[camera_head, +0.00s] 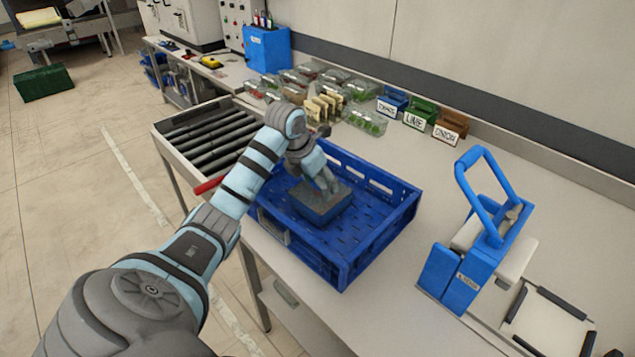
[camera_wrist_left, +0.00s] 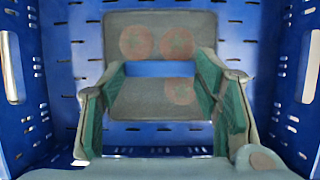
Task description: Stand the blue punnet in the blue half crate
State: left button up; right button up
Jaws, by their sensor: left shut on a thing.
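The blue punnet (camera_head: 320,209) is a small box with blue sides and a grey top. It is inside the blue half crate (camera_head: 384,234), near its middle, and looks upright. My left gripper (camera_head: 326,181) reaches down into the crate over it. In the left wrist view the punnet (camera_wrist_left: 158,98) shows a grey top with reddish round shapes under it and a blue bar across it. The left gripper's fingers (camera_wrist_left: 160,70) are shut on the punnet, at that bar. I cannot tell whether the punnet's base touches the crate floor. My right gripper is not in view.
The crate stands on the bench beside a roller conveyor (camera_head: 212,135). Several clear punnets (camera_head: 366,122) and labelled blue, green and brown boxes (camera_head: 449,124) line the back. A blue device with a tall handle (camera_head: 466,272) stands at right. Bench between is clear.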

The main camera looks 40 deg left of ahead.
pick_arm(q)
jog(key=shift+w+f, duration=0.25)
jog(key=o, duration=1.4)
jog(key=shift+s+r, duration=0.15)
jog(key=p+v, duration=0.1)
jog(key=v, duration=1.1)
jog(key=shift+r, duration=0.1)
